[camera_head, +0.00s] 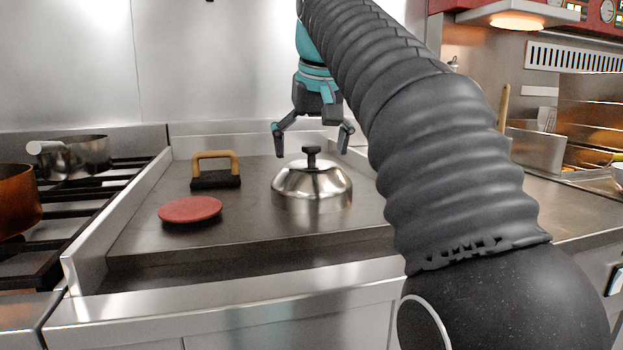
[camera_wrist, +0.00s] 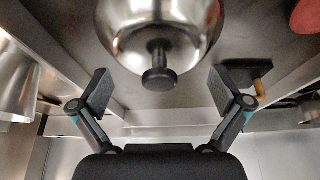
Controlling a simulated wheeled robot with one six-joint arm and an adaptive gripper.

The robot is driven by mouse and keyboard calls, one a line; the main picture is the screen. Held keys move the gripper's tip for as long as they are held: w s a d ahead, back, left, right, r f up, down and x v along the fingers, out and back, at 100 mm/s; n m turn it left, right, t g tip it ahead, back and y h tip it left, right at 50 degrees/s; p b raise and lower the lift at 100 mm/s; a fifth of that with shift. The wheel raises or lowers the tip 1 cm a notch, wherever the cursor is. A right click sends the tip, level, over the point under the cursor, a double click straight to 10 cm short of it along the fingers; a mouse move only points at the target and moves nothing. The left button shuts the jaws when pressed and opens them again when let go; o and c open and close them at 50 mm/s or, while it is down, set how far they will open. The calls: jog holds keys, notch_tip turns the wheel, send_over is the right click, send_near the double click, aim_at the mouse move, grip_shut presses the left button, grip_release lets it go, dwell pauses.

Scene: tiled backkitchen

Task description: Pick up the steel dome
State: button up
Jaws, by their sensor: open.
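The steel dome (camera_head: 312,182) is a shiny rounded cover with a black knob (camera_head: 311,157) on top. It sits upright on the flat griddle, right of the middle. My gripper (camera_head: 314,143) hangs over the griddle with its fingers spread, open and empty. In the head view its fingertips show at either side of the knob, a little above it. In the wrist view the dome (camera_wrist: 160,38) is at the top middle with its knob (camera_wrist: 159,78) pointing toward me. The gripper's two pads (camera_wrist: 165,93) stand apart to the left and right, touching nothing.
A red disc (camera_head: 190,209) lies on the griddle (camera_head: 250,232) to the left. A press with a wooden handle (camera_head: 215,168) stands behind it. A burner with a saucepan (camera_head: 75,157) and a copper pot (camera_head: 17,200) is at the far left. A raised steel wall edges the griddle's left side.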

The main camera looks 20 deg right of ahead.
grip_shut()
dwell(0.3)
jog(key=shift+r, duration=0.1)
notch_tip(320, 180, up, 4)
jog(key=p, duration=0.2)
jog(key=shift+r+p, duration=0.15)
jog(key=shift+p, duration=0.2)
jog(key=s+d+r+p, duration=0.1)
jog(key=d+r+p, duration=0.2)
jog(key=d+r, duration=0.3)
jog(key=shift+s+d+r, duration=0.3)
jog(key=shift+d+r, duration=0.05)
jog(key=shift+d, duration=2.45)
